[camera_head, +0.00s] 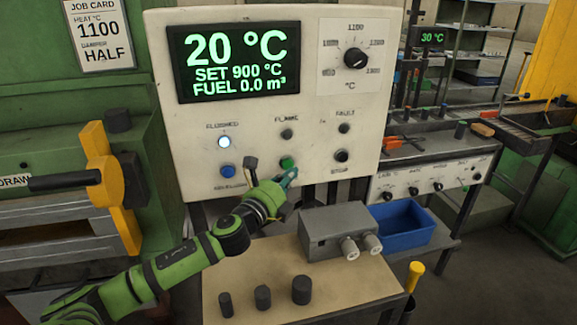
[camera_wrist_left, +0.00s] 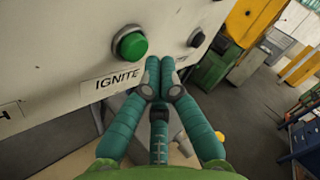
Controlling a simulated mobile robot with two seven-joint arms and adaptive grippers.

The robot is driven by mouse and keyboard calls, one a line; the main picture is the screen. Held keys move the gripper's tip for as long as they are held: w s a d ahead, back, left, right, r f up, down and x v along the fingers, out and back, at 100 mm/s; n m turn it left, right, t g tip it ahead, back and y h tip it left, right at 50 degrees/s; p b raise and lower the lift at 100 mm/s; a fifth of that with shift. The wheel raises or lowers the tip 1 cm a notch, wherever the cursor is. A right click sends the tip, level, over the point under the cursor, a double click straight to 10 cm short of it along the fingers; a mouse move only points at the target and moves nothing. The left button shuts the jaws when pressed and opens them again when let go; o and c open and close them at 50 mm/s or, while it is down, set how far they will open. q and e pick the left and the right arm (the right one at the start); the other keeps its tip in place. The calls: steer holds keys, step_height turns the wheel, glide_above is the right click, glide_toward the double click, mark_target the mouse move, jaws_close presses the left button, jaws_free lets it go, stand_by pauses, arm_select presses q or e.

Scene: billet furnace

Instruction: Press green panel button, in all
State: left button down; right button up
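The white control panel (camera_head: 300,100) carries a round green button (camera_head: 287,162) in its lower row. In the left wrist view the green button (camera_wrist_left: 131,44) stands out from the panel in a dark collar, above a label reading IGNITE (camera_wrist_left: 116,82). My left gripper (camera_head: 290,175) is just below the green button in the head view. In the left wrist view its teal fingertips (camera_wrist_left: 160,66) are together with nothing between them, below and right of the button. They look apart from the button. My right gripper is in neither view.
The panel also has a blue button (camera_head: 227,171), a lit white lamp (camera_head: 224,142), a black button (camera_head: 342,156) and a dial (camera_head: 355,57). Its display (camera_head: 236,62) reads 20 °C, set 900 °C. A table (camera_head: 350,289) with a grey box (camera_head: 335,232) stands below.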

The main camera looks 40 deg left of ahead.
arm_select(q)
steer(key=shift+w+a, duration=0.1)
steer(key=shift+a, duration=0.05)
stand_by(0.3)
steer(key=shift+w+a, duration=0.2)
steer(key=shift+w+a, duration=0.25)
steer(key=shift+a, duration=0.05)
stand_by(0.7)
steer(key=shift+s+d, duration=0.1)
steer(key=shift+d, duration=0.05)
steer(key=shift+s+d, duration=0.45)
stand_by(0.4)
steer(key=s+d+p, duration=0.1)
steer(key=s+d, duration=0.2)
steer(key=shift+s+d+p, duration=0.1)
steer(key=shift+d+p, duration=0.3)
